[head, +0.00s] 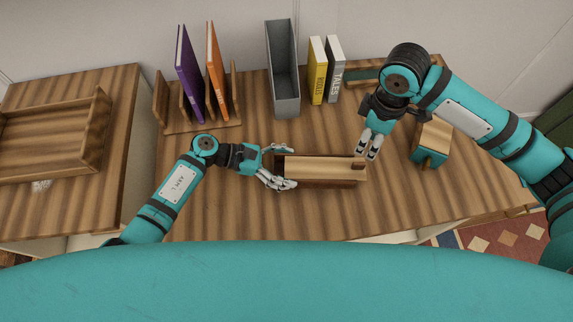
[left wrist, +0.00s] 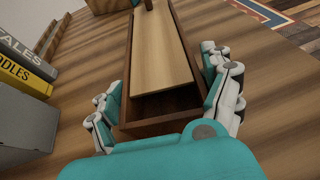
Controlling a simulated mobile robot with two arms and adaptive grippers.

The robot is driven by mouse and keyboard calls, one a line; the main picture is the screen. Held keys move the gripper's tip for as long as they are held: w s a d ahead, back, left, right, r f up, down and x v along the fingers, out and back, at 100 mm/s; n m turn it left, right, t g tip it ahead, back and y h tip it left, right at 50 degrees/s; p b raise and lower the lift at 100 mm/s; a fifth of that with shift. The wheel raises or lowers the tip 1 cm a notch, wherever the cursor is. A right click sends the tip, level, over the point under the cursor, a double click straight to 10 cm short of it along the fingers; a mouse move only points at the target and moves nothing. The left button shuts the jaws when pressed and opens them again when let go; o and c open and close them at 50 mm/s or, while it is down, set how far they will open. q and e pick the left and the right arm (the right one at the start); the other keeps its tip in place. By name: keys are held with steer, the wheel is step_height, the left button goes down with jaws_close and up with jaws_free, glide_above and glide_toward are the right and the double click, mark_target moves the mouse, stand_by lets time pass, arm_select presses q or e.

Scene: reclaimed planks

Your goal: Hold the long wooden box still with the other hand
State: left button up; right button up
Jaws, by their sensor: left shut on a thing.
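The long wooden box (head: 318,183) lies on the desk with its length running left to right. A lighter wooden lid (head: 322,168) covers most of its top, with a small dark knob at the right end. A dark opening shows at the box's left end. My left gripper (head: 277,166) is shut on that left end, its fingers on both long sides. The left wrist view shows the box (left wrist: 160,125) between the fingers, with the lid (left wrist: 158,50) above. My right gripper (head: 371,156) points down beside the box's right end; its finger gap is unclear.
Behind stand a grey file holder (head: 284,95), yellow (head: 317,72) and grey (head: 335,70) books, and a wooden rack (head: 205,127) with purple (head: 187,70) and orange (head: 216,70) books. A teal-and-wood block (head: 432,142) is at right. A wooden tray (head: 50,140) sits on the left table.

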steer(key=shift+c, duration=0.4)
steer(key=c, duration=0.7)
steer(key=shift+d+f+m+g+y, duration=0.3)
steer(key=shift+m, duration=0.6)
jaws_close()
steer(key=d+f+m+y, duration=0.2)
steer(key=d+m+y, duration=0.2)
steer(key=d+m, duration=0.7)
steer(key=d+f+m+y, duration=0.1)
steer(key=d+m+y, duration=0.35)
steer(key=m, duration=1.35)
steer(key=x, duration=1)
steer(key=shift+s+a+f, duration=0.1)
steer(key=shift+s+f, duration=0.05)
steer(key=shift+f, duration=0.05)
steer(key=shift+a+r+t, duration=0.1)
steer(key=shift+a+t, duration=0.3)
steer(key=shift+a, duration=1.35)
